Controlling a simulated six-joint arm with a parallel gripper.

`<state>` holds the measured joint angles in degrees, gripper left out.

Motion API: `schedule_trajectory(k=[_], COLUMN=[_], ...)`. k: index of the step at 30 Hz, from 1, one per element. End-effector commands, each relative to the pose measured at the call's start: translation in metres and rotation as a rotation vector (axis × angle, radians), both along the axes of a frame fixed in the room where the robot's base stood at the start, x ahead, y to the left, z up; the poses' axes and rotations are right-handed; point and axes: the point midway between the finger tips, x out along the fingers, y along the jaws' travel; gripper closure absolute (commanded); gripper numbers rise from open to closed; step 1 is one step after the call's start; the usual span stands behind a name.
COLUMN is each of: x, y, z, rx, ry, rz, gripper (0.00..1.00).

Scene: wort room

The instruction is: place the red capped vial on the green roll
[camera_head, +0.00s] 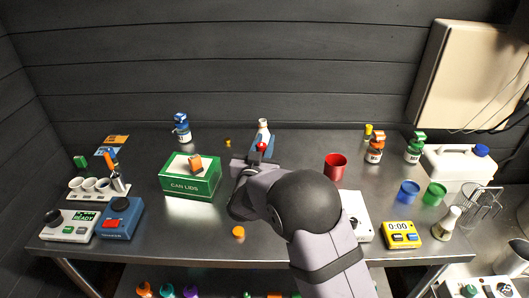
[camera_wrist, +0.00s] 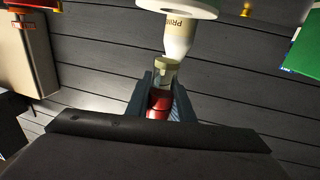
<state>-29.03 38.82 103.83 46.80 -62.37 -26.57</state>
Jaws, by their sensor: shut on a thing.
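The red capped vial (camera_wrist: 158,104) is between the two dark fingers of my gripper (camera_wrist: 161,98) in the wrist view. Its red part is between the fingers and its pale body sticks out past them. In the head view the red cap (camera_head: 261,146) shows at my gripper (camera_head: 257,157), above the middle of the bench; my arm hides part of this area. The fingers are shut on the vial. A green cylindrical piece (camera_head: 434,194) stands at the right of the bench, beside a blue one; I cannot tell for sure that it is the green roll.
A white bottle (camera_head: 264,129) stands just behind my gripper. A green CAN LIDS box (camera_head: 190,186) is to the left, a red cup (camera_head: 335,166) to the right. A yellow timer (camera_head: 401,235) stands in front of the blue cylinder (camera_head: 409,192). An orange piece (camera_head: 238,232) lies near the front.

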Motion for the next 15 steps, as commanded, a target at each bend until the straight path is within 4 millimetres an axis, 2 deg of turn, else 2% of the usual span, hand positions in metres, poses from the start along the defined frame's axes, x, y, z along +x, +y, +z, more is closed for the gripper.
schedule_trajectory(k=[4, 10, 15], x=[0.0, 0.0, 0.0], y=[0.0, 0.0, 0.0], z=[-0.007, -0.03, -0.037], rx=[-0.002, -0.002, 0.0], ry=[0.001, 0.001, -0.001], rz=[0.0, -0.001, 0.0], gripper=[1.0, 1.0, 1.0])
